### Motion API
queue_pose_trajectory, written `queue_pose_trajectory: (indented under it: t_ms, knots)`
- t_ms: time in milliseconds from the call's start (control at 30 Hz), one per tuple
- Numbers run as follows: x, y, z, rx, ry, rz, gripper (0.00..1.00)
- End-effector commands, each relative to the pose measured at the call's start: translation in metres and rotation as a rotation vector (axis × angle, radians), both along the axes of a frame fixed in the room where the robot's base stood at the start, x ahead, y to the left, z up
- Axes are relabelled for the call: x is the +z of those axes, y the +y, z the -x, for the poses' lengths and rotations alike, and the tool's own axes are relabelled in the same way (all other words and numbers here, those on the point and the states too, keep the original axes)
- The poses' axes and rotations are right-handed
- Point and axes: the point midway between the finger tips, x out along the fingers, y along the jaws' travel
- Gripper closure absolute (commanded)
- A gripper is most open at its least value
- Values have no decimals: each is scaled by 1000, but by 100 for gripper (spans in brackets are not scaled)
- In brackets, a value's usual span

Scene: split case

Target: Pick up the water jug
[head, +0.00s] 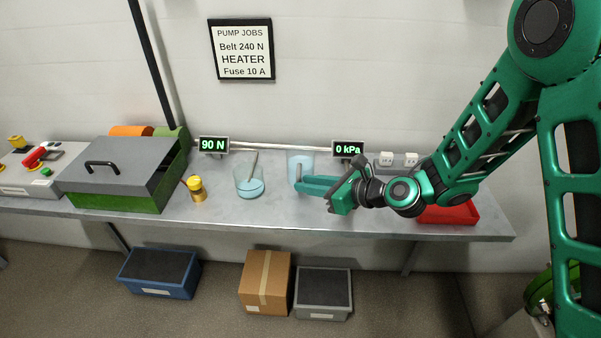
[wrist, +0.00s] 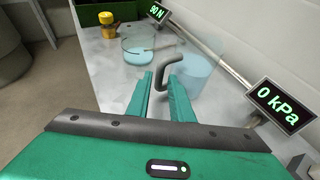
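The water jug (head: 301,157) is a clear vessel with light blue water and a grey handle. It stands upright on the grey bench at the back. In the wrist view the jug (wrist: 201,75) is just beyond my fingertips, and its handle (wrist: 165,66) shows between them. My gripper (head: 298,187) reaches in from the right in front of the jug. In the wrist view my gripper (wrist: 160,82) has its two green fingers apart, one on each side of the handle. I cannot tell whether either finger touches it. The fingers partly hide the jug in the head view.
A glass beaker (head: 249,183) with blue water and a rod stands left of the jug. A yellow valve-like part (head: 197,190) and a green case with grey lid (head: 122,172) are further left. A 0 kPa display (head: 347,150) stands behind, and a red tray (head: 450,213) lies right.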

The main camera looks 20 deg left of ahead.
Motion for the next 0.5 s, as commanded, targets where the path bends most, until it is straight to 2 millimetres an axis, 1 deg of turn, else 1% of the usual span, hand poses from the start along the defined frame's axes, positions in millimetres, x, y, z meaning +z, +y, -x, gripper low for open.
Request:
queue_pose_trajectory:
  t_ms: [33, 133, 433, 467, 500]
  knots:
    - [-3, 6, -1, 3, 1, 1, 80]
    - [-6, 14, -4, 1, -1, 0, 80]
    - [-7, 16, -6, -1, 1, 0, 80]
    - [-7, 16, -6, -1, 1, 0, 87]
    - [-7, 16, -6, 0, 1, 0, 97]
